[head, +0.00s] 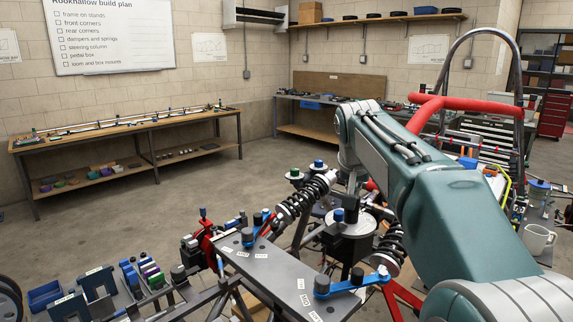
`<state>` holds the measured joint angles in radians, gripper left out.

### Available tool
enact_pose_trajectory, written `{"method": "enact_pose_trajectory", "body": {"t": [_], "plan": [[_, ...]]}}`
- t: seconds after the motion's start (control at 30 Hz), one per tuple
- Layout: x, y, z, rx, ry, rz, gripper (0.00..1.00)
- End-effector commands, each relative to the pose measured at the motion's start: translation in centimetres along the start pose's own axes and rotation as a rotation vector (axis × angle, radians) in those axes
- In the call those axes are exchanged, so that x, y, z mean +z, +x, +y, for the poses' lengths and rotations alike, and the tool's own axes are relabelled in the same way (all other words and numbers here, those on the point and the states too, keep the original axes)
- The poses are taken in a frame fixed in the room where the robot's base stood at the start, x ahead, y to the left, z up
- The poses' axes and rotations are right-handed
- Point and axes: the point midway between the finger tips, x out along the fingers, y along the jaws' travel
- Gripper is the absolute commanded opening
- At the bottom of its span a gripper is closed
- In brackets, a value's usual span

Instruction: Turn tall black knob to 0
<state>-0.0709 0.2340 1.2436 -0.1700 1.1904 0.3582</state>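A dark grey plate (280,270) on the tube chassis carries small white labels with marks too small to read. A black knob (248,237) stands upright near its far left end. Another black knob (357,276) stands by a blue lever (345,286) at its right side, and a dark cap (322,283) tops the lever's near end. I cannot tell for sure which is the tall black knob or what its pointer reads. My arm reaches in from the lower right and bends down beyond the plate. I cannot make out my gripper's fingers.
Coil-spring dampers (305,198) and red tubes surround the plate. A parts rack (120,285) with blue bins is at the lower left. Open concrete floor lies between the chassis and the long bench (130,130).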

Motion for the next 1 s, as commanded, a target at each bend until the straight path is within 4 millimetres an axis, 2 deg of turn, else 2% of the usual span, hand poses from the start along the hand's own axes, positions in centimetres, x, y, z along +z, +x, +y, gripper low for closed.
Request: {"method": "enact_pose_trajectory", "body": {"t": [0.3, 0.67, 0.83, 1.0], "plan": [[-1.5, -2.7, 0.0, 0.0, -0.001, 0.0, 0.0], [-1.6, -3.2, 0.0, 0.0, -0.001, -0.002, 0.0], [0.3, -4.3, 0.9, -0.01, -0.019, -0.002, 0.0], [4.5, -5.6, 2.4, -0.029, -0.058, -0.007, 0.0]]}}
